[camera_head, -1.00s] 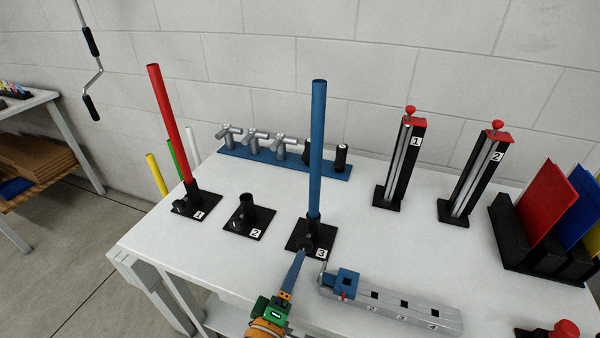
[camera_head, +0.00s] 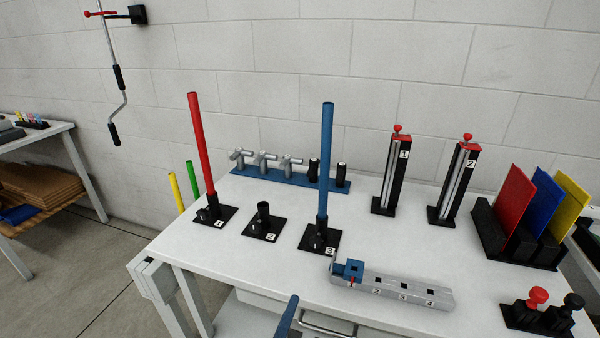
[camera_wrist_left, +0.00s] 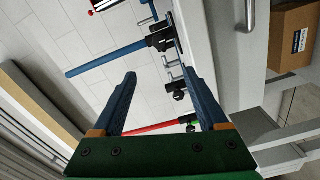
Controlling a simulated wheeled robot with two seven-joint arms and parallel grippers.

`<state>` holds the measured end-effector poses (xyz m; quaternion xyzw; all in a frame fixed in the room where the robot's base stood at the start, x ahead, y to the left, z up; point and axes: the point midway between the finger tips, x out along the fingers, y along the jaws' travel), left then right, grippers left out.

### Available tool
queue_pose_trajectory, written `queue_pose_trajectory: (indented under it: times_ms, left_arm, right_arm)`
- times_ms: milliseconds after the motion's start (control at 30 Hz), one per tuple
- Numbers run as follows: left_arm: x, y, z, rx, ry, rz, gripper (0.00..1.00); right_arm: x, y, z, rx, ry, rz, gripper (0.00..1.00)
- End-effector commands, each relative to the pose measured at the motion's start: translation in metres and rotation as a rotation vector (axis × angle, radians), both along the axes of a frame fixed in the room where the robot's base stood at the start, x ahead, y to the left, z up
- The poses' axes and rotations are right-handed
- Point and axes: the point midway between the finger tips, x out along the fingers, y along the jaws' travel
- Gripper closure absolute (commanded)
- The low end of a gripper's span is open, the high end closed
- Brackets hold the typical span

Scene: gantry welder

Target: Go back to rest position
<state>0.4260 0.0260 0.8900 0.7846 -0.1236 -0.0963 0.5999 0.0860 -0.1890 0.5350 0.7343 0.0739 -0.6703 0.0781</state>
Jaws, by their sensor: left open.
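My left gripper (camera_wrist_left: 163,100) is open and empty in the left wrist view, its two blue fingers apart. In the head view only a blue fingertip (camera_head: 287,317) of it shows at the bottom edge, in front of the table. The blue tube (camera_head: 326,160) stands upright in base 3 (camera_head: 319,240), apart from the gripper. The red tube (camera_head: 201,145) stands slightly tilted in base 1 (camera_head: 214,216). Base 2 (camera_head: 264,223) holds no tube. My right gripper is not in view.
The white table (camera_head: 215,265) holds a grey numbered rail (camera_head: 395,291), two upright black stands (camera_head: 391,178), a rack of coloured plates (camera_head: 520,240) and red and black knobs (camera_head: 538,297). A crank (camera_head: 118,90) hangs on the wall. A drawer handle (camera_head: 327,325) is below the table edge.

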Motion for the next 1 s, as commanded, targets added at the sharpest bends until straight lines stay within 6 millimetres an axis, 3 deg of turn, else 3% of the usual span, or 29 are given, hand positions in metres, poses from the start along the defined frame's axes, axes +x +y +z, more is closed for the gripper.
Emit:
queue_pose_trajectory:
  times_ms: [367, 533, 667, 767, 833, 900, 1000]
  left_arm:
    - [-0.017, 0.008, -0.074, 0.248, 0.127, -0.044, 0.24]
    - [-0.038, 0.02, -0.128, 0.43, 0.228, -0.095, 0.24]
    - [-0.068, 0.036, -0.183, 0.613, 0.338, -0.167, 0.24]
    - [-0.105, 0.054, -0.23, 0.776, 0.445, -0.253, 0.24]
    - [-0.142, 0.072, -0.266, 0.908, 0.541, -0.342, 0.24]
    - [-0.191, 0.096, -0.302, 1.049, 0.651, -0.461, 0.24]
    - [-0.261, 0.129, -0.336, 1.207, 0.792, -0.645, 0.24]
  right_arm:
    - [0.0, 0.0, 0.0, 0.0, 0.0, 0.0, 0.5]
    - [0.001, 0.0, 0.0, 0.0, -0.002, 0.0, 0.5]
    - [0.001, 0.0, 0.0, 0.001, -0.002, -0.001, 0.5]
    - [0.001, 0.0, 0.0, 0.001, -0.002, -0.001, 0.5]
    - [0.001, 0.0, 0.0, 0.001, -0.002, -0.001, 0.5]
    - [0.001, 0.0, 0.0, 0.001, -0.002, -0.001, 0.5]
    - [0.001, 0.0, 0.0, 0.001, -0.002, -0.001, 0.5]
